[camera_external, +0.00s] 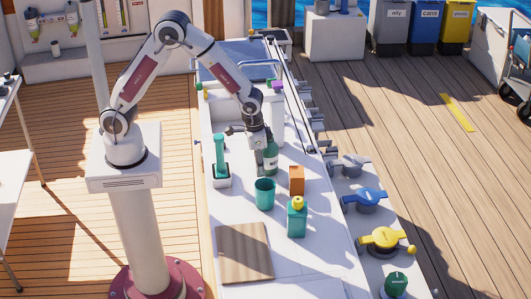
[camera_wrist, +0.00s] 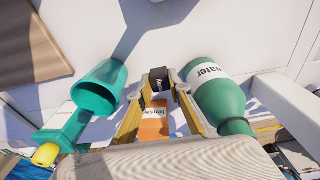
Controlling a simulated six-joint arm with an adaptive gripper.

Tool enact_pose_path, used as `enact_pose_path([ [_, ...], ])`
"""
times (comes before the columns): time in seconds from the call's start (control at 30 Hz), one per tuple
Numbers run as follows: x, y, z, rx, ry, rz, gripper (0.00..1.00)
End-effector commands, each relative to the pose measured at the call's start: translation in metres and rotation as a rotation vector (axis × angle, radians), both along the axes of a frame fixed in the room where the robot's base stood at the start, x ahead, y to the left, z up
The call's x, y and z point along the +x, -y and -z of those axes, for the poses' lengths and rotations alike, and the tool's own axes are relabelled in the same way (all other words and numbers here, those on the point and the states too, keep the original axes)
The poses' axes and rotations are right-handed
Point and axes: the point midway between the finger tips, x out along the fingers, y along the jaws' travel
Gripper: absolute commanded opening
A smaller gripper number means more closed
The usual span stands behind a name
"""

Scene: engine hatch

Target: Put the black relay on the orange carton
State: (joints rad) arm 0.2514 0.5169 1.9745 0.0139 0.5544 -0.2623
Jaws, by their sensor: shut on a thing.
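The black relay (camera_wrist: 158,79) is a small dark block with white marking, held between the tips of my gripper (camera_wrist: 160,88) in the wrist view. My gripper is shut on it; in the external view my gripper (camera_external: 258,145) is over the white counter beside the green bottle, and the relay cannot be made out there. The orange carton (camera_external: 297,180) stands upright on the counter, to the right of my gripper and a little nearer the camera. Part of the carton (camera_wrist: 154,130) shows between the fingers in the wrist view, its lower part cut off by my gripper body.
A green water bottle (camera_wrist: 216,92) stands close beside my gripper. A teal cup (camera_external: 265,193) and a teal bottle with yellow cap (camera_external: 297,219) stand near the carton. A green-handled item (camera_external: 220,158) is at left. A wooden board (camera_external: 245,252) lies in front.

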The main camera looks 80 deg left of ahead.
Motion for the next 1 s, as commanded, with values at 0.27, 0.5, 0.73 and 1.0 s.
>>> enact_pose_path([
  [0.27,0.001,0.0,0.012,0.0,0.001,0.0,0.0],
  [0.5,0.0,0.0,0.012,0.0,0.001,0.0,0.0],
  [0.73,0.0,0.0,0.029,0.001,-0.002,0.0,0.0],
  [1.0,0.0,0.0,0.049,0.0,0.0,0.0,0.0],
])
